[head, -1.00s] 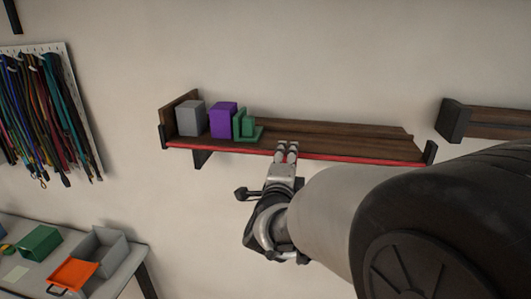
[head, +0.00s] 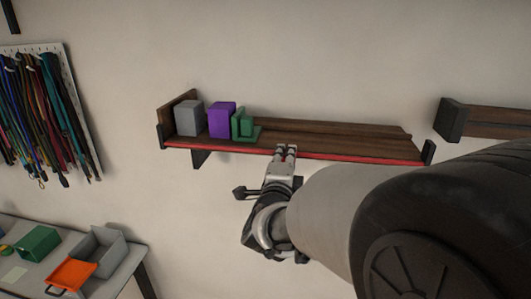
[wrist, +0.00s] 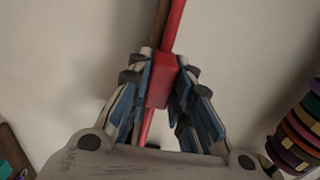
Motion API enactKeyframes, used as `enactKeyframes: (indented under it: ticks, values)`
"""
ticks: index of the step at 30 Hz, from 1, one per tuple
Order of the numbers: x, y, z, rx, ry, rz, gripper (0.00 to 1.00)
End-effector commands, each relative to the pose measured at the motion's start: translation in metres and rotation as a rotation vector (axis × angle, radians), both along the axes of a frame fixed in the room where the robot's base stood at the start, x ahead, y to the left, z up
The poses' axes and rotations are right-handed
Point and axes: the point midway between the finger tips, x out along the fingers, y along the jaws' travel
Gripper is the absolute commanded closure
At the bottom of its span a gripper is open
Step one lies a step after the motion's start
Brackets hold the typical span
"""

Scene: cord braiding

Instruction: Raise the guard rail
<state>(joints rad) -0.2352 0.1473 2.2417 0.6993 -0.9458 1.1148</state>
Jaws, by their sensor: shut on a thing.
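The red guard rail (head: 350,159) runs along the front edge of the dark wooden wall shelf (head: 330,141), low at the board's level, between two black end brackets. My gripper (head: 286,151) is at the rail's middle, reaching up from below and in front. In the wrist view my gripper (wrist: 161,82) has its blue-padded fingers on both sides of a red block on the guard rail (wrist: 173,28), shut on it. The rail passes between the fingers and shows again below them.
On the shelf's left stand a grey box (head: 189,118), a purple box (head: 222,120) and a green holder (head: 245,127). Cords hang on a pegboard (head: 72,75) at left. A table with an orange tray (head: 72,274) is below. A second shelf (head: 490,122) is at right.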

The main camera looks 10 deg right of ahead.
Motion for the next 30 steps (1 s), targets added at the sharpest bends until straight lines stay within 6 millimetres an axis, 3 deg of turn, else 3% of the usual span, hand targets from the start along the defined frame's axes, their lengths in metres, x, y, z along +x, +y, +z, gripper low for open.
enactKeyframes:
  ticks: [7, 16, 17, 25, 30]
  values:
    - [0.000, 0.000, 0.044, 0.002, -0.010, -0.001, 1.00]
    - [0.000, 0.000, 0.045, -0.001, -0.005, 0.001, 1.00]
    - [0.000, 0.000, 0.045, -0.001, -0.005, 0.001, 0.79]
    - [0.000, 0.000, 0.044, 0.000, -0.004, 0.001, 0.61]
    - [0.000, 0.000, 0.044, 0.000, -0.003, 0.001, 0.60]
